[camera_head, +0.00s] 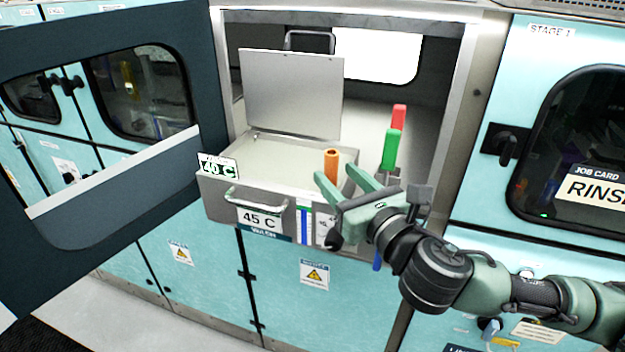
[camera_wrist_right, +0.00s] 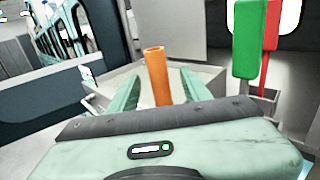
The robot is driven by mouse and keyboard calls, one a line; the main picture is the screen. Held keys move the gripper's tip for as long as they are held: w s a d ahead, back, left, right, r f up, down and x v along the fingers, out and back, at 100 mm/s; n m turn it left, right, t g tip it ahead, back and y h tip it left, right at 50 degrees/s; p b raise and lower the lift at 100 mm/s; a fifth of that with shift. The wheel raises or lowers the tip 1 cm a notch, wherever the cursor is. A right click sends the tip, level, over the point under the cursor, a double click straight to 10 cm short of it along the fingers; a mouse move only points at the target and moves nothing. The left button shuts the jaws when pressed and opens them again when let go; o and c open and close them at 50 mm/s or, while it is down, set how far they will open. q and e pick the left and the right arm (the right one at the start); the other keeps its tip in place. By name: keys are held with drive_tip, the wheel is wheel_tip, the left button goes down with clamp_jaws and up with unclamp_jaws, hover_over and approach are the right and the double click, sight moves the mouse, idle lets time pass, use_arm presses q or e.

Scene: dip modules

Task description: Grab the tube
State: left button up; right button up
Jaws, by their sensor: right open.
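The orange tube (camera_head: 331,164) stands roughly upright at the right end of an open metal bath (camera_head: 215,205) labelled 45 C, its lower part hidden by the bath wall and my gripper. My right gripper (camera_head: 342,178) is open, its two green fingers pointing toward the tube. In the right wrist view the tube (camera_wrist_right: 157,75) shows between the two fingers (camera_wrist_right: 158,88), apart from both as far as I can see. Whether it lies fully between the fingertips or beyond them I cannot tell. My left gripper is not in view.
The bath's lid (camera_head: 293,95) stands raised behind it. Green (camera_head: 391,148) and red (camera_head: 399,117) handles stand upright right of the tube, close to my right gripper. A dark-framed door (camera_head: 100,240) is open at left. A closed RINSE module (camera_head: 580,150) is at right.

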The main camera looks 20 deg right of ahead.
sight(335, 167)
drive_tip(key=shift+w+a+r, duration=0.1)
drive_tip(key=shift+w+r, duration=0.1)
drive_tip(key=shift+w, duration=0.3)
drive_tip(key=w+p, duration=0.1)
drive_tip(key=r+p, duration=0.1)
drive_tip(key=shift+w+a+p, duration=0.25)
drive_tip(key=shift+w+p, duration=0.05)
drive_tip(key=shift+w, duration=0.1)
drive_tip(key=w, duration=0.3)
drive_tip(key=shift+w+a+f+p, duration=0.15)
drive_tip(key=shift+a+f+p, duration=0.15)
drive_tip(key=shift+f, duration=0.1)
drive_tip(key=c, duration=0.7)
clamp_jaws()
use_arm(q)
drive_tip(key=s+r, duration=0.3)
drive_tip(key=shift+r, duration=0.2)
